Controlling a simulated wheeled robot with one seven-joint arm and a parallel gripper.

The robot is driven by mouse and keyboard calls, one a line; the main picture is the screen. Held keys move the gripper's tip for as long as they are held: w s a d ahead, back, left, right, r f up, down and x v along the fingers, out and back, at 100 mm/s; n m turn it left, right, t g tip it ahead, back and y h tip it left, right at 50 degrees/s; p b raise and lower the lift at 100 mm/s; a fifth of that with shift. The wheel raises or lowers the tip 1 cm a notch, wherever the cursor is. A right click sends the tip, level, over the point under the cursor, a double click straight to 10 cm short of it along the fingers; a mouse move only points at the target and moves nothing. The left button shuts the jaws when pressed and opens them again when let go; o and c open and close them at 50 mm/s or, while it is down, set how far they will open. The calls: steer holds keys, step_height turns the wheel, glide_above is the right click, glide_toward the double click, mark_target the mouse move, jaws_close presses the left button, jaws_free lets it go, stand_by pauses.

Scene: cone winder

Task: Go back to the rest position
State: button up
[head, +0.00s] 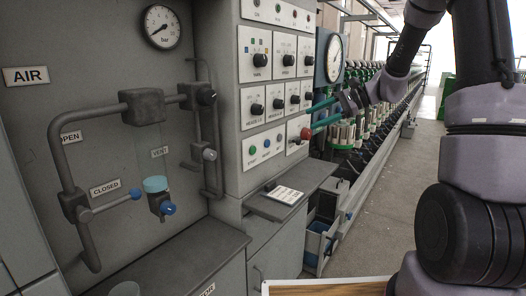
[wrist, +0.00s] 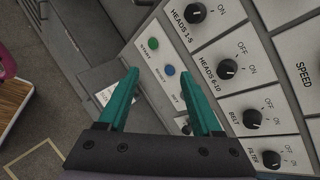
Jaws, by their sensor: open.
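My gripper (head: 310,119) is at the middle of the head view, its two teal fingers pointing left towards the control panel (head: 252,112). In the wrist view my gripper (wrist: 157,74) shows its fingers spread apart with nothing between them. Beyond them are the panel's green button (wrist: 153,43) and blue button (wrist: 169,70). A red knob (head: 305,133) shows close to the lower finger in the head view; I cannot tell whether they touch. The rest position itself is not marked in view.
A grey ledge with a white labelled pad (head: 285,195) juts out below the panel. Left are air pipes with a blue-knobbed lever (head: 135,194) and a pressure gauge (head: 162,27). The winder row (head: 370,125) runs back; the floor aisle (head: 400,180) beside it is clear.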

steer(key=s+d+r+n+t+h, duration=0.1)
steer(key=s+d+r+n+h, duration=0.1)
steer(key=s, duration=0.6)
steer(key=s+d+r+n+t+h, duration=0.2)
steer(key=s+r+n+h, duration=0.1)
steer(key=s, duration=0.6)
steer(key=s+d+r+n+t+h, duration=0.1)
steer(key=s+d+r+n+h, duration=0.2)
steer(key=s, duration=0.6)
steer(key=shift+s+r+n+h, duration=0.25)
steer(key=shift+r+n+h, duration=0.05)
steer(key=shift+r+h, duration=0.75)
steer(key=shift+f, duration=0.1)
